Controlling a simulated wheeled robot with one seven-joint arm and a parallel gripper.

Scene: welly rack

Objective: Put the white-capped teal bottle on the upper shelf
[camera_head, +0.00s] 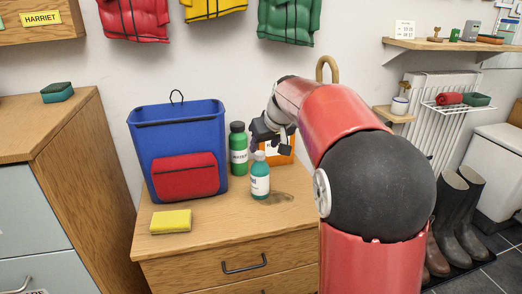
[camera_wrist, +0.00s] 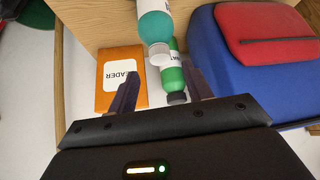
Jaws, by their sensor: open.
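The white-capped teal bottle (camera_head: 260,179) stands upright on the wooden cabinet top, with a white label on its front. It also shows in the wrist view (camera_wrist: 154,24), its white cap (camera_wrist: 160,53) pointing towards my gripper. My gripper (camera_head: 270,140) is open and empty, just above and behind the bottle's cap in the head view. In the wrist view my gripper's fingers (camera_wrist: 160,88) are spread apart, with the cap beyond the gap between them. The upper shelf may be the wooden wall shelf (camera_head: 450,45) at the upper right, which holds several small items.
A green bottle (camera_head: 238,150) stands close behind the teal bottle. A blue bag (camera_head: 178,135) with a red pocket is to the left, and an orange box (camera_head: 284,152) is behind. A yellow sponge (camera_head: 171,221) lies in front. A lower wire shelf (camera_head: 458,107) and boots (camera_head: 455,210) are right.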

